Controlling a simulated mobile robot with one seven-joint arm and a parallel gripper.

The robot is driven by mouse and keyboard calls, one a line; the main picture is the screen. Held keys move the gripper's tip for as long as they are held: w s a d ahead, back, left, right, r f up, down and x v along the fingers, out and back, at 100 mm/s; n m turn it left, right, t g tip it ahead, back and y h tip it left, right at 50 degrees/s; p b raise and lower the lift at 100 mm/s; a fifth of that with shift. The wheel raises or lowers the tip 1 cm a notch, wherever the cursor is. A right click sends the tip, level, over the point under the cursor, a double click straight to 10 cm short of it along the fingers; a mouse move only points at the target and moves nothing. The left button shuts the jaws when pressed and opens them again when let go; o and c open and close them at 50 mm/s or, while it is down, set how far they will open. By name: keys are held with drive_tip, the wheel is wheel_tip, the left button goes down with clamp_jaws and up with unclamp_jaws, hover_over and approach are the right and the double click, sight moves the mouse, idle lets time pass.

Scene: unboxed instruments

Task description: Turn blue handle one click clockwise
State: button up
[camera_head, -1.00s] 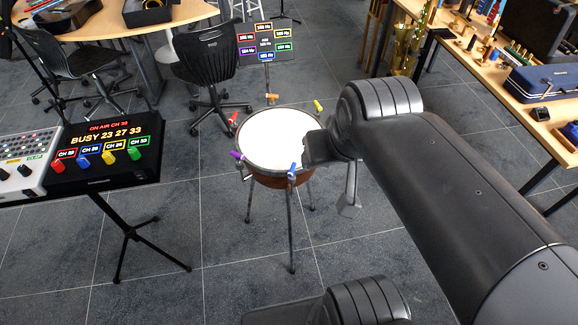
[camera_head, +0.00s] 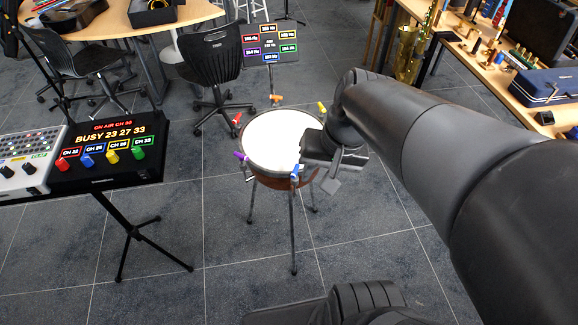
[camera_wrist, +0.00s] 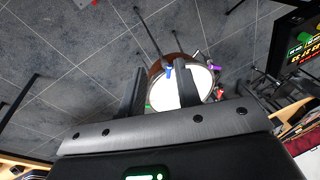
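A kettledrum with a white head (camera_head: 268,135) stands on thin legs in mid-view, with coloured handles around its rim. The blue handle (camera_head: 295,171) is on the near right rim; it also shows in the wrist view (camera_wrist: 169,71). My gripper (camera_head: 324,172) is just right of the blue handle in the head view, near the drum's right rim. In the wrist view my gripper (camera_wrist: 160,66) is open, and the blue handle appears between its fingers in the picture, apart from them. The exact gap in depth is unclear.
Other rim handles are purple (camera_head: 240,156), red (camera_head: 237,118), orange (camera_head: 276,98) and yellow (camera_head: 322,106); a green one (camera_wrist: 148,107) shows in the wrist view. A Hz sign (camera_head: 270,45) stands behind. A console (camera_head: 110,150) is at left. Floor before the drum is clear.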

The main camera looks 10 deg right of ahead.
wheel_tip(320, 180, down, 7)
drive_tip(key=w+a+m+g+y, duration=0.1)
drive_tip(key=w+m+g+y, duration=0.2)
drive_tip(key=m+y, duration=0.15)
drive_tip(key=m+t+y, duration=0.7)
drive_tip(key=m+t, duration=0.6)
drive_tip(key=m, duration=0.6)
approach(290, 173)
drive_tip(key=x, duration=0.3)
drive_tip(key=r+x, duration=0.1)
drive_tip(key=x, duration=0.5)
drive_tip(key=shift+s+a+r, duration=0.25)
drive_tip(key=shift+a+r, duration=0.1)
drive_tip(key=shift+a, duration=0.2)
clamp_jaws()
